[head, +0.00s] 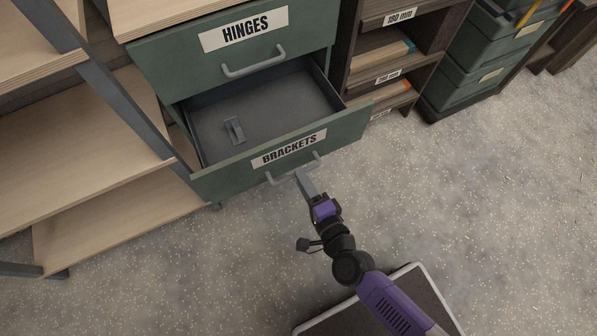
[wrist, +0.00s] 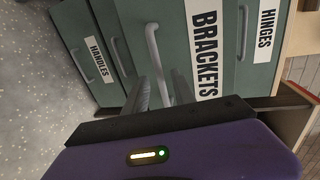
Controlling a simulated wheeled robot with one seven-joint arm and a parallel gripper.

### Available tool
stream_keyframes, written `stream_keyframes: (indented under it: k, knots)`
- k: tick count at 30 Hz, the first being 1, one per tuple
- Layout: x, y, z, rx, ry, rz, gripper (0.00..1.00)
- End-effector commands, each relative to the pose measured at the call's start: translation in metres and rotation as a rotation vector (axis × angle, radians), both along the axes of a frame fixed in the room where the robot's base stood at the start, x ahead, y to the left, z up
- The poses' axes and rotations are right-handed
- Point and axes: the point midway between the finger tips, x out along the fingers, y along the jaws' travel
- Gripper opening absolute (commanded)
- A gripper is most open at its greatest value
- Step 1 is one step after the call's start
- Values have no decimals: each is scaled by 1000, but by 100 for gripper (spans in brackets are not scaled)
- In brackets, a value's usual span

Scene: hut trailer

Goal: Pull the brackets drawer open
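The brackets drawer (head: 345,127) is a green drawer with a white BRACKETS label. It stands well out from the cabinet, and its grey inside shows in the head view. Its light grey bar handle (head: 276,181) is on the front; it also shows in the wrist view (wrist: 152,45). My gripper (head: 302,176) is at the handle, with the bar between its two fingers (wrist: 160,92). A small grey bracket (head: 234,130) lies in the drawer.
The hinges drawer (head: 180,57) above is shut. A wooden shelf unit (head: 100,195) stands close on the left. A dark shelf rack (head: 425,70) and green bins (head: 470,85) stand on the right. The speckled floor (head: 480,200) is clear in front and to the right.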

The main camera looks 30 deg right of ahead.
Motion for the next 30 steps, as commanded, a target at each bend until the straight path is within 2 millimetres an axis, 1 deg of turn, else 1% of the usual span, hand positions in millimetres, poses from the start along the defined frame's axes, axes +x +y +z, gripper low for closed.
stream_keyframes:
  k: [1,3,6,9,13,30]
  knots:
    - [-10,0,1,0,3,1,32]
    - [-20,0,4,-1,2,2,32]
    - [-33,1,6,-1,2,2,32]
    - [-40,0,8,0,0,1,32]
    - [-44,0,9,0,0,1,32]
    - [-43,0,9,-13,0,4,32]
